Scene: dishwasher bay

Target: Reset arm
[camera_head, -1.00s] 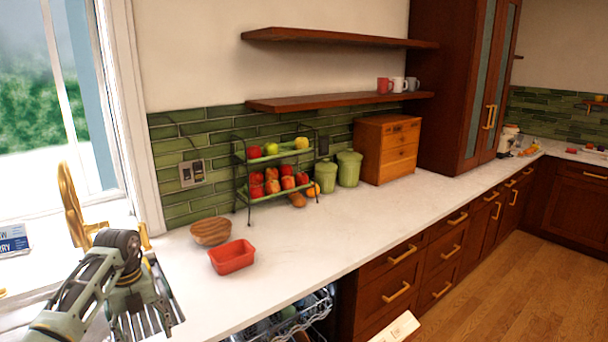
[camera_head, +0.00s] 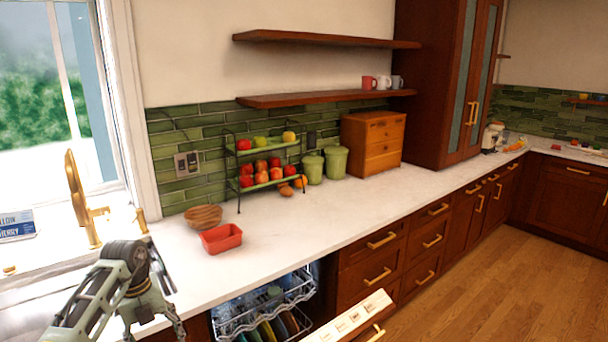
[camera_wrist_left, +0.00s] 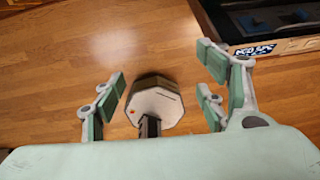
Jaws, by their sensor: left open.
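My left gripper (camera_head: 156,330) is at the lower left in the head view, near the front edge of the counter and the sink. Its fingers point down and are partly cut off by the frame's bottom. My right gripper is in neither view.
The dishwasher rack (camera_head: 262,310) is pulled out with dishes in it, right of my left arm. A red tray (camera_head: 221,239) and a wooden bowl (camera_head: 204,216) stand on the white counter (camera_head: 330,217). A tiered fruit stand (camera_head: 240,190) is behind them. The golden faucet (camera_head: 76,195) rises at left.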

